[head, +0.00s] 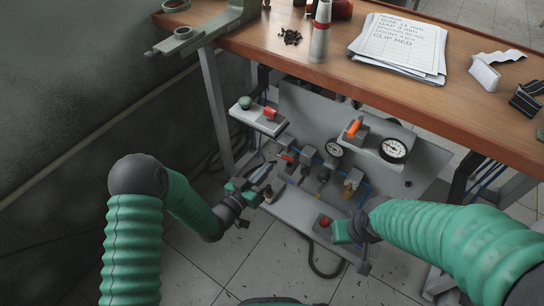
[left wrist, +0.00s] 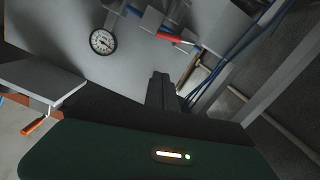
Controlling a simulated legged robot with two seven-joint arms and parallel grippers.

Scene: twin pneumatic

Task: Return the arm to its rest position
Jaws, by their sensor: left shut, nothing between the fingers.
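My left gripper (head: 264,174) is shut and empty at the left part of the pneumatic panel (head: 300,102) under the bench. In the left wrist view its dark fingers (left wrist: 162,90) are together, with a gauge (left wrist: 103,41) and a red-handled part (left wrist: 175,37) beyond them. I cannot tell whether the fingers touch anything. My right gripper (head: 338,232) is low at the panel's front, beside a red button (head: 325,221). Its fingers are too small and hidden to read. Both arms are bent and extended toward the panel.
The wooden bench (head: 260,42) overhangs the panel, bearing paper sheets (head: 400,45), a grey-and-red cylinder (head: 320,32) and a green clamp-like tool (head: 185,34). A shelf with a red part (head: 269,114), an orange lever (head: 354,128) and gauges (head: 393,149) stick out. Tiled floor (head: 210,262) is open in front.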

